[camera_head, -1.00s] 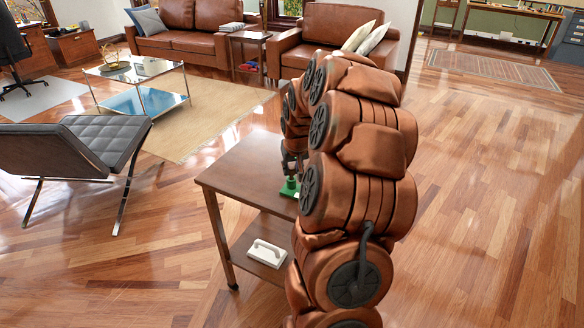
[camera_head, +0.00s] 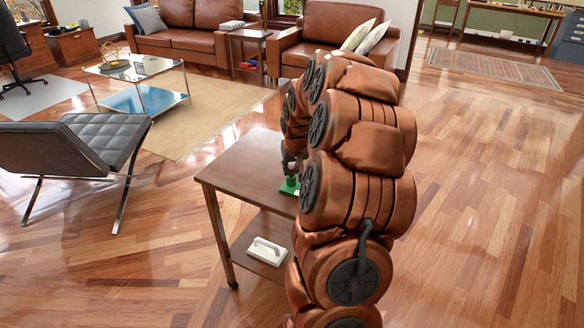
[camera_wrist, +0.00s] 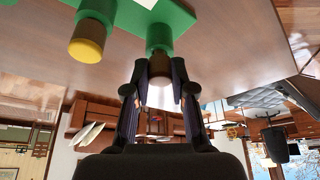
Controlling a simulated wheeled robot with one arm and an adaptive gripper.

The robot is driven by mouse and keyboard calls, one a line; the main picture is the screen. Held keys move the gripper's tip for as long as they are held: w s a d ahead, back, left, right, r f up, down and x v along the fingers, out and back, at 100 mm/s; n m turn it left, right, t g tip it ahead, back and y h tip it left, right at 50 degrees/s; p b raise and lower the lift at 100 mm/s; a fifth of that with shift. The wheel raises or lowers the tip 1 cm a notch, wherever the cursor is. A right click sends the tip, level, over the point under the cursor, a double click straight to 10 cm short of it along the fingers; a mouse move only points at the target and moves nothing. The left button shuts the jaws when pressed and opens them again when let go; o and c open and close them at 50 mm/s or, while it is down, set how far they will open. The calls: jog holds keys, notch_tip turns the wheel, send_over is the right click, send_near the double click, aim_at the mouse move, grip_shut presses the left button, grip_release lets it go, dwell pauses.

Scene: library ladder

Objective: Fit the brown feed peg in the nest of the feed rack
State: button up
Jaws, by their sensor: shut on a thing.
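The green feed rack (camera_head: 289,187) stands on the brown table, partly hidden behind my arm in the head view. A green holder with a yellow end (camera_wrist: 86,50) sticks out at the left. My gripper (camera_wrist: 160,88) is shut on the brown feed peg (camera_wrist: 160,92), of which a small part shows between the fingers. The peg is in line with a green post (camera_wrist: 159,35) of the rack, close to its end. I cannot tell whether it is inside the nest.
The table top (camera_head: 242,165) is bare left of the rack. A white handled block (camera_head: 267,252) lies on its lower shelf. A black lounge chair (camera_head: 75,145) and a glass table (camera_head: 135,68) stand to the left. Open wooden floor lies to the right.

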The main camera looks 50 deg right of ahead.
jog(key=shift+f, duration=0.15)
jog(key=o, duration=0.8)
jog(key=o, duration=0.5)
jog(key=shift+r+p, duration=0.5)
jog(key=shift+r, duration=2.55)
